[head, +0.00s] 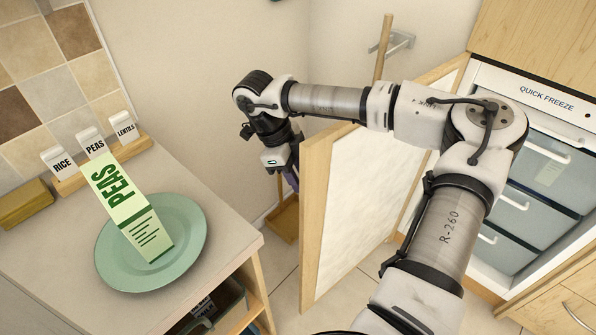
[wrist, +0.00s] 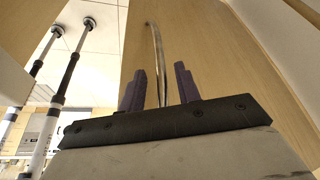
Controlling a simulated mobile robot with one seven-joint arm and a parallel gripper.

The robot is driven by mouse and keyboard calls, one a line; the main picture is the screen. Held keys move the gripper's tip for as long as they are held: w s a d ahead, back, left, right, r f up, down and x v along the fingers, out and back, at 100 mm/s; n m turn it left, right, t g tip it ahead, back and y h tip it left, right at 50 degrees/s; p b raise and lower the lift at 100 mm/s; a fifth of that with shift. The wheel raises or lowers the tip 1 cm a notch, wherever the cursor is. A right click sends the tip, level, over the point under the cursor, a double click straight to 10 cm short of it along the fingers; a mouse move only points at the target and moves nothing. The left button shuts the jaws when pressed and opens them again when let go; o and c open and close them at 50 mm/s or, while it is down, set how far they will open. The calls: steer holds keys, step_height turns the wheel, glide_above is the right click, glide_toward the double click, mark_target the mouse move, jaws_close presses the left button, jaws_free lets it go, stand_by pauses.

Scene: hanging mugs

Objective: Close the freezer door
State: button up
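The freezer door (head: 370,195) stands wide open, its pale inner panel facing the freezer (head: 530,190) in the head view. The freezer shows several clear-fronted drawers under a "QUICK FREEZE" label. My gripper (head: 292,178) is on the outer side of the door, near its free edge and partly hidden by it. In the wrist view, the door's wooden outer face (wrist: 215,60) carries a curved metal handle (wrist: 157,50). My gripper's purple fingers (wrist: 160,88) stand apart with the handle between them and visible gaps on both sides. The head view hides the handle.
A counter (head: 60,270) at left holds a green plate (head: 110,265) with a peas carton (head: 130,210), and a rack (head: 70,183) of labelled containers. My arm reaches across above the door.

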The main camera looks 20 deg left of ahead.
steer(key=shift+f, duration=0.1)
jaws_close()
stand_by(0.3)
